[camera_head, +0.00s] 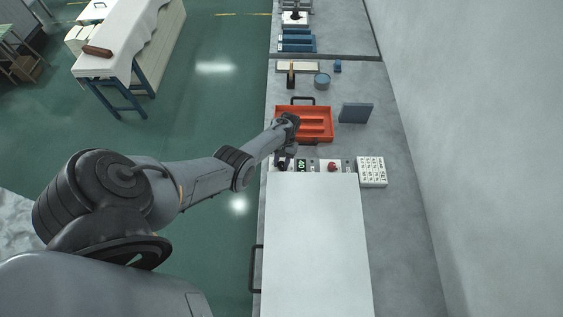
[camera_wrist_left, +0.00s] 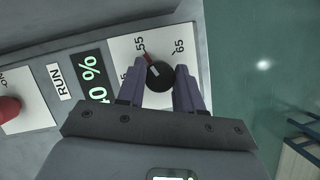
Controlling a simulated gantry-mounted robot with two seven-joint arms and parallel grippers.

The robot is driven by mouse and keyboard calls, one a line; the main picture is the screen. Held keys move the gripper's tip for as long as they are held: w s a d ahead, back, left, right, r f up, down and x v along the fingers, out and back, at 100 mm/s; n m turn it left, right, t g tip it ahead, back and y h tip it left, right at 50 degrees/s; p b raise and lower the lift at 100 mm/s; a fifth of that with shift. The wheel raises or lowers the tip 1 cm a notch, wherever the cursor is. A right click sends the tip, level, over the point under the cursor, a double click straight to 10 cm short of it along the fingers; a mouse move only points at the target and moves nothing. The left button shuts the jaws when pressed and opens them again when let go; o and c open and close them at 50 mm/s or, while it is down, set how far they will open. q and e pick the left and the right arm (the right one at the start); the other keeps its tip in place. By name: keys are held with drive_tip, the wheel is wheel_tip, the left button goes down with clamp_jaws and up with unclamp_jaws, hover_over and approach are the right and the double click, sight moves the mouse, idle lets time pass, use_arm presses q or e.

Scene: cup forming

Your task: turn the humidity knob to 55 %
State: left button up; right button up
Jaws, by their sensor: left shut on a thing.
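The black humidity knob (camera_wrist_left: 160,75) sits on a white dial plate (camera_wrist_left: 124,48) with printed marks, 55 and 65 among them. A red mark (camera_wrist_left: 148,57) lies beside the knob, toward the 55. My left gripper (camera_wrist_left: 162,72) is shut on the knob, one finger on each side. The knob's far side shows between the fingertips; its pointer is hard to read. The green display (camera_wrist_left: 95,80) reads 40 %, partly cut by the gripper. In the head view my left gripper (camera_head: 284,160) is at the panel's left end, beside the display (camera_head: 301,165). My right gripper is not in view.
A red button (camera_head: 332,167) stands on the same panel, right of the display.

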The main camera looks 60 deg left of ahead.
use_arm(q)
drive_tip(key=shift+m, duration=0.4)
drive_tip(key=o, duration=1)
drive_tip(key=shift+w+a+r, duration=0.15)
drive_tip(key=shift+w+r, duration=0.05)
drive_tip(key=shift+r, duration=0.4)
drive_tip(key=shift+p+v, duration=0.65)
drive_tip(key=shift+v, duration=4.15)
